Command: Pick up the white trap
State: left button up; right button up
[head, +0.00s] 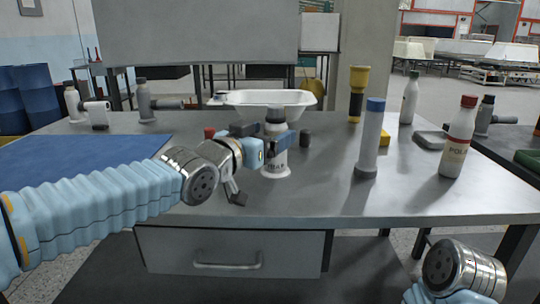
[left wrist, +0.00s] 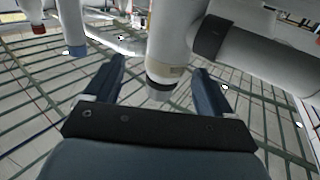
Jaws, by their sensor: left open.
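The white trap (head: 276,161) stands upright on the grey table in the middle of the head view. In the left wrist view a pale pipe body with a dark collar and a black end (left wrist: 160,88) shows between the spread fingers of my left gripper (left wrist: 163,78). I cannot tell whether the fingers touch it. My right gripper is out of view; only part of that arm shows.
A white tub shell (head: 268,100) stands behind the trap. A blue-capped cylinder (head: 370,145), a yellow flashlight (head: 357,95) and a red-capped bottle (head: 458,145) stand to the right. A small dark cylinder (head: 305,139) is close by. A blue mat (head: 80,160) lies left. The front table is clear.

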pick_arm(q)
jog(key=x, duration=0.3)
jog(key=p+x, duration=0.1)
jog(key=x, duration=0.2)
jog(key=shift+w+a+f, duration=0.2)
jog(key=shift+a, duration=0.1)
jog(key=shift+c, duration=0.5)
grip_shut()
jog(key=shift+r, duration=0.1)
